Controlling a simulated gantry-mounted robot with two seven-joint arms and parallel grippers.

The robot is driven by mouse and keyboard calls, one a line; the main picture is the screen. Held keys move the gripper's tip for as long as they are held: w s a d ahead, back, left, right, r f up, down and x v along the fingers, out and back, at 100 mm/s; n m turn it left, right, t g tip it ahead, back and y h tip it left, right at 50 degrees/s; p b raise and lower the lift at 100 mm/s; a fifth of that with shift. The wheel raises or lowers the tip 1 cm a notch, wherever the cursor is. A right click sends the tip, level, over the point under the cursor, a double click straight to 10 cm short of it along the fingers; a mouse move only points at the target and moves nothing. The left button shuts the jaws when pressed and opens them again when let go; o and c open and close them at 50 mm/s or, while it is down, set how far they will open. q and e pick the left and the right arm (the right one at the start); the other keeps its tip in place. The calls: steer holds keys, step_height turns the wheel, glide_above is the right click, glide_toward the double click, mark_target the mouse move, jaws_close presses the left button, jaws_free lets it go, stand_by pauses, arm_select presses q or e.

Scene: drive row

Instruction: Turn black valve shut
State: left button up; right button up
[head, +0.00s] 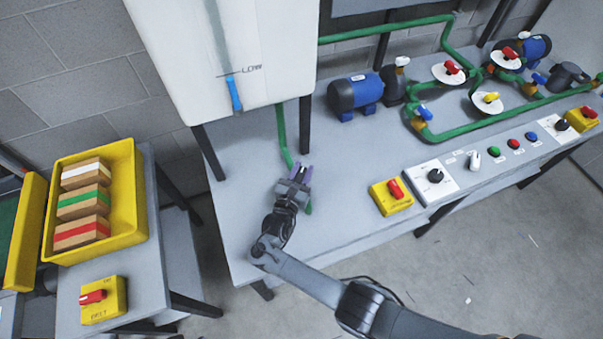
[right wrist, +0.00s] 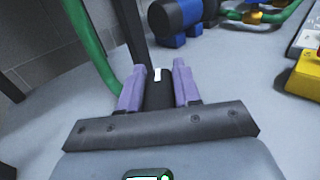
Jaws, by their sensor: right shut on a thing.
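My right gripper (head: 303,170) is over the bench below the white tank, on the green pipe's line. In the right wrist view its two purple fingers (right wrist: 159,85) stand on either side of a black valve handle (right wrist: 158,94) with a white mark, and they are shut on it. The green pipe (right wrist: 92,45) runs down behind the left finger. In the head view the gripper hides most of the black valve. How far the valve is turned I cannot tell. My left gripper is not in view.
The white tank (head: 225,60) marked LOW hangs above the bench (head: 240,215). Blue pumps (head: 355,93) and green piping with red, yellow and blue valves stand to the right. A yellow switch box (head: 391,196) is on the bench front. A yellow bin (head: 125,200) of boxes stands left.

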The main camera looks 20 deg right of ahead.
steer(key=shift+m+g+h, duration=0.4)
steer(key=shift+h, duration=0.1)
steer(key=o, duration=1)
steer(key=shift+c, duration=0.2)
